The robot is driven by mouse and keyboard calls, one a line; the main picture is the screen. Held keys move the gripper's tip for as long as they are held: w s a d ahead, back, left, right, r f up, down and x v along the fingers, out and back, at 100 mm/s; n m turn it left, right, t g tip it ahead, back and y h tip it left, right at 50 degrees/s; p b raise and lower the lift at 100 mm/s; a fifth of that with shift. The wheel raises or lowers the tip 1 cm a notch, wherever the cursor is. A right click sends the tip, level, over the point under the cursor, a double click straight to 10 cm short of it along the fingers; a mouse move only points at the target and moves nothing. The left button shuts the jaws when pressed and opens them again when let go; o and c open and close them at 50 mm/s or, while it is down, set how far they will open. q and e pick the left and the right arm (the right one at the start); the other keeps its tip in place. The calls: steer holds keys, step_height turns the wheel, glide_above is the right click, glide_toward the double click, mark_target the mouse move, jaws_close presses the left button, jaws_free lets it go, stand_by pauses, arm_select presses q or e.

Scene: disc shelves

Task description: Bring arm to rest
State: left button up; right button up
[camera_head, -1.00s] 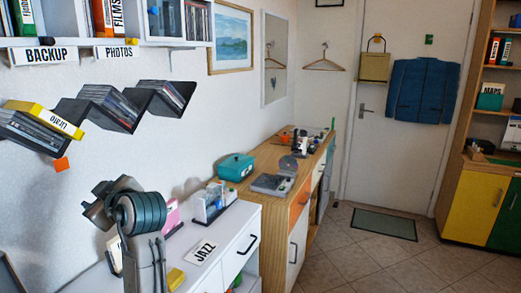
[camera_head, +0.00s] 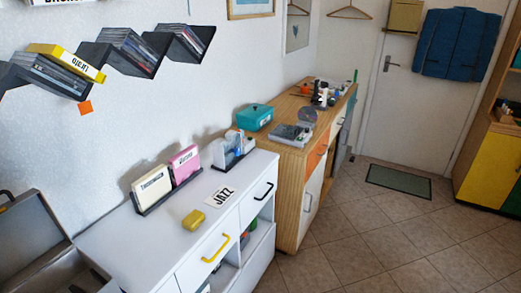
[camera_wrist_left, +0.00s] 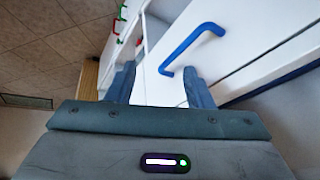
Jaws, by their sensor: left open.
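My left gripper (camera_wrist_left: 160,86) shows in the left wrist view with its two fingers spread apart and nothing between them. Its fingers are over the front of a white cabinet, with a blue-looking handle (camera_wrist_left: 193,48) beyond the right finger. I cannot tell whether a finger touches the cabinet. No part of my left arm shows in the head view now. My right gripper is in neither view.
A white cabinet (camera_head: 130,243) holds disc cases, a yellow object (camera_head: 193,219) and a JAZZ card (camera_head: 220,197). An open case (camera_head: 33,240) is at lower left. A zigzag shelf (camera_head: 92,54) with discs hangs on the wall. Tiled floor (camera_head: 390,240) at right is clear.

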arm_select(q)
steer(key=s+d+f+m+g+h, duration=0.1)
steer(key=s+d+f+m, duration=0.1)
steer(key=s, duration=0.5)
steer(key=a+f+g, duration=0.2)
steer(key=a+f, duration=0.1)
steer(key=f, duration=3.1)
steer(key=s+a+f+n, duration=0.1)
steer(key=s+f, duration=1.4)
steer(key=s, duration=0.2)
steer(key=shift+s+a+g, duration=0.15)
steer(key=shift+g, duration=0.25)
steer(key=shift+c, duration=0.5)
